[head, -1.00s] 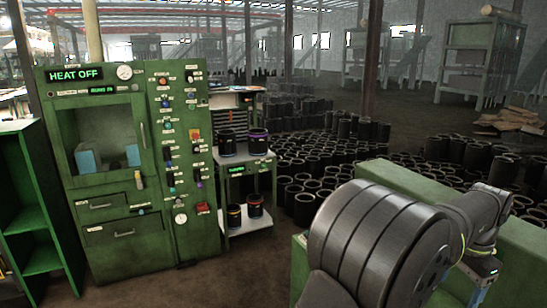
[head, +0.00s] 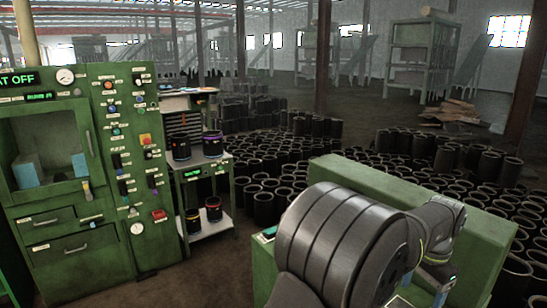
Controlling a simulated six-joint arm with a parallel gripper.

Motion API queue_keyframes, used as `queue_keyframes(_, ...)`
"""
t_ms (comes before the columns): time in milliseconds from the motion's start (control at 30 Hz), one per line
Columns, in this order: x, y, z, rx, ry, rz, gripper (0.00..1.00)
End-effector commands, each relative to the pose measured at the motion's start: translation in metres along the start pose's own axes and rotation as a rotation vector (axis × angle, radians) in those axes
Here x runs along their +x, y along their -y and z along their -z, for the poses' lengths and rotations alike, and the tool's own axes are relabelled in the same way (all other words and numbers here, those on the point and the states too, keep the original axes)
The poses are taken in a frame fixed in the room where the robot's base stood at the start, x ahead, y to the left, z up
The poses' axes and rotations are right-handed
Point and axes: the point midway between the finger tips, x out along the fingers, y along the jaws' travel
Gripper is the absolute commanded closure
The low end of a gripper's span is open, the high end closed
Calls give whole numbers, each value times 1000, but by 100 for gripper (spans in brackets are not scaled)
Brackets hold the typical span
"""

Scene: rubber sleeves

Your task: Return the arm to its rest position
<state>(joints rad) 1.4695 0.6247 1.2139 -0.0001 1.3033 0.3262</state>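My arm fills the lower right of the head view, as a large dark ribbed cylinder with a grey wrist beyond it. My gripper (head: 430,283) points down at the wrist's end, beside a small blue light. Its fingers are not clear, and the near arm link partly hides it. I cannot tell whether it is open or shut, and no held object shows. The wrist is in front of a long green cabinet or bench (head: 400,195), and I cannot tell whether they touch.
A green control machine (head: 118,215) reading "AT OFF" stands at left. A small trolley (head: 208,160) beside it carries dark sleeves (head: 212,144) on two shelves. Many black sleeves (head: 264,208) cover the floor behind the green bench. Bare floor (head: 200,275) shows between trolley and arm.

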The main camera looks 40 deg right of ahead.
Motion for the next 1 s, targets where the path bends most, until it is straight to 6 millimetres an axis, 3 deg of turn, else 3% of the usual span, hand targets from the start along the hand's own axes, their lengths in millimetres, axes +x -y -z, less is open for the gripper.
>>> queue_keyframes(233, 26, 42, 5, -3, 1, 0, 29)
queue_keyframes(500, 57, 42, 5, 0, 0, 0, 29)
queue_keyframes(867, 62, 42, 5, -1, -1, 1, 29)
queue_keyframes(1000, 56, 43, 3, -6, -2, 2, 5)
